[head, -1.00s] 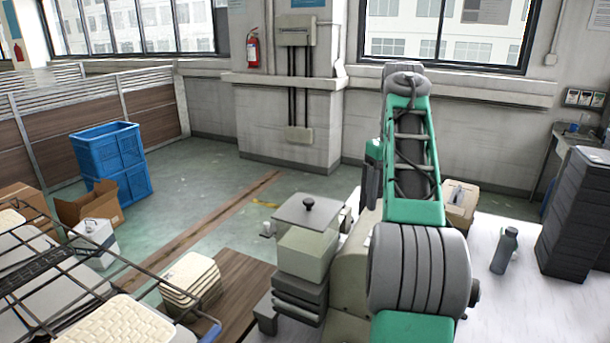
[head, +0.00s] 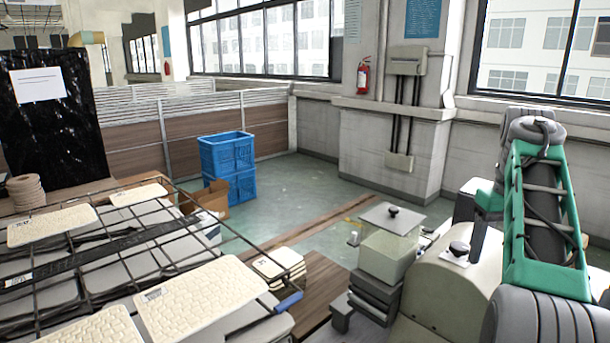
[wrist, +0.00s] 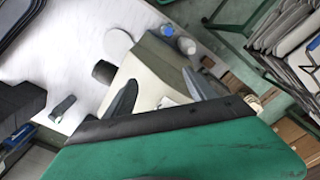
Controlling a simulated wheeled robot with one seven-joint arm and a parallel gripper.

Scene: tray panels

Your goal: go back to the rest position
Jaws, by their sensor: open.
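My gripper shows in the wrist view (wrist: 158,92), its two grey fingers apart with nothing held between them. Below the fingers is a cream machine-like body, which I cannot make out well from this angle. In the head view my green and grey arm rises at the right edge, and the gripper itself cannot be made out there.
A wire rack (head: 120,240) with cream woven panels (head: 200,300) fills the lower left. A stack of panels (head: 280,266) lies on a brown board beside a pale box with a black-knobbed lid (head: 390,216). Blue crates (head: 228,155) stand behind.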

